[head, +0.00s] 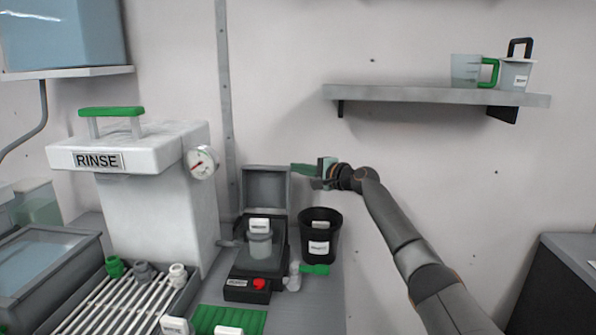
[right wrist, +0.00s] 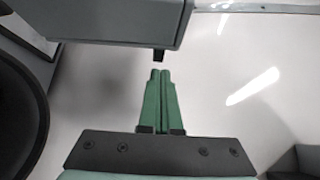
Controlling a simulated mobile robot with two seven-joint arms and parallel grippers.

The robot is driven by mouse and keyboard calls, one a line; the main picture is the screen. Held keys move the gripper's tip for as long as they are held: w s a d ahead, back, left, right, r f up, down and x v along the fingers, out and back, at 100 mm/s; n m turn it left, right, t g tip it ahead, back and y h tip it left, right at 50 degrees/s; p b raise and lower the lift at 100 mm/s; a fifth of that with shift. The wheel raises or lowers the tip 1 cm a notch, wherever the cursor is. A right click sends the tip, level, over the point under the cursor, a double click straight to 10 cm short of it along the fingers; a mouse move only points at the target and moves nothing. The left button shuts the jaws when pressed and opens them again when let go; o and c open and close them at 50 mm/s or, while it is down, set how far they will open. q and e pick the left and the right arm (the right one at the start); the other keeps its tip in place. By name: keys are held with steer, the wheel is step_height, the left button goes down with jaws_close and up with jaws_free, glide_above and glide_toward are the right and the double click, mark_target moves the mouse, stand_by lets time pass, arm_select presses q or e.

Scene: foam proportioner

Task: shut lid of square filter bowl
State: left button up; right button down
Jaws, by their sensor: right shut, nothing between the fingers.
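The square filter bowl (head: 278,232) is a dark grey square housing on the counter, with a pale cup showing inside. Its square grey lid (head: 246,188) is open and stands up at the back. My right gripper (head: 296,169) has its green fingers shut and empty, at the lid's upper right side. In the right wrist view the shut fingertips (right wrist: 160,74) point at a grey box-like part (right wrist: 110,22), probably the lid, with a small dark tab near the tips. I cannot tell whether they touch. My left gripper is not in view.
A black bucket (head: 320,226) stands right of the bowl, below my right gripper. A red-knobbed box (head: 247,290) and green-handled valve (head: 314,269) are in front. The white RINSE tank (head: 160,190) is left. A shelf (head: 430,95) hangs above my right arm.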

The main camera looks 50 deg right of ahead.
steer(key=shift+s+a+r, duration=0.2)
steer(key=shift+s+a, duration=0.45)
steer(key=shift+a, duration=0.1)
steer(key=shift+s+a+r, duration=0.15)
steer(key=shift+s+a, duration=0.5)
steer(key=shift+a, duration=0.05)
